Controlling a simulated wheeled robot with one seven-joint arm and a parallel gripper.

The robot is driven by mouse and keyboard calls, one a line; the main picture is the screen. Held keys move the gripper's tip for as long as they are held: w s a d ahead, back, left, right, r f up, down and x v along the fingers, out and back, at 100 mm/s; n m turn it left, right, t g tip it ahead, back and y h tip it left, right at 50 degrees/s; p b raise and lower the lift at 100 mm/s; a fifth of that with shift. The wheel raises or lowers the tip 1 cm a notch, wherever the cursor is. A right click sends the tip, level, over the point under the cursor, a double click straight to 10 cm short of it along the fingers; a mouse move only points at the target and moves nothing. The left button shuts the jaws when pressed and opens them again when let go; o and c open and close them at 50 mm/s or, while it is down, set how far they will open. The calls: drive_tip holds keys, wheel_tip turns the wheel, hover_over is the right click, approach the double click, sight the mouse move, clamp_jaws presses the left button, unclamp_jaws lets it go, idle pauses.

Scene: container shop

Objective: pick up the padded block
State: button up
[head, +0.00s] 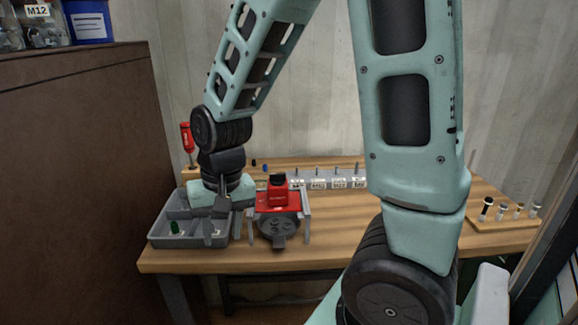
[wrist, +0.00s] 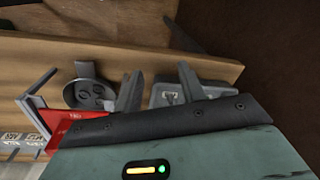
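I cannot pick out the padded block with certainty in either view. A grey divided tray (head: 165,243) stands at the table's left end, with a small dark green piece (head: 175,228) in its front left part. My gripper (head: 222,228) points down at the tray's right side, next to the red vise, and hides part of the tray. In the wrist view my gripper's two grey fingers (wrist: 160,88) stand apart with nothing visibly held between them. A grey shape with a pale marking (wrist: 170,96) shows beside one finger; I cannot tell what it is.
The red and grey vise (head: 279,196) stands close to the right of my gripper. Behind it runs a grey labelled rack (head: 318,180). A red-handled tool (head: 187,138) stands at the back left. A wooden holder (head: 500,222) with several pegs is at the right. A brown cabinet (head: 75,170) borders the left.

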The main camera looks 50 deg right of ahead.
drive_tip(key=w+d+r+m+p, duration=0.2)
drive_tip(key=d+r+m+p, duration=0.7)
drive_tip(key=d+r+p, duration=0.25)
drive_tip(key=w+d+m+g, duration=0.1)
drive_tip(key=d+m, duration=1.2)
drive_tip(key=m, duration=0.1)
drive_tip(key=shift+h, duration=0.4)
wheel_tip(320, 180, down, 12)
drive_tip(key=shift+d+f+b, duration=0.15)
drive_tip(key=shift+f+b, duration=0.05)
drive_tip(key=shift+b, duration=0.25)
drive_tip(key=shift+s+f+p, duration=0.1)
drive_tip(key=shift+f+p, duration=0.2)
drive_tip(key=shift+f, duration=2.35)
drive_tip(key=c, duration=0.7)
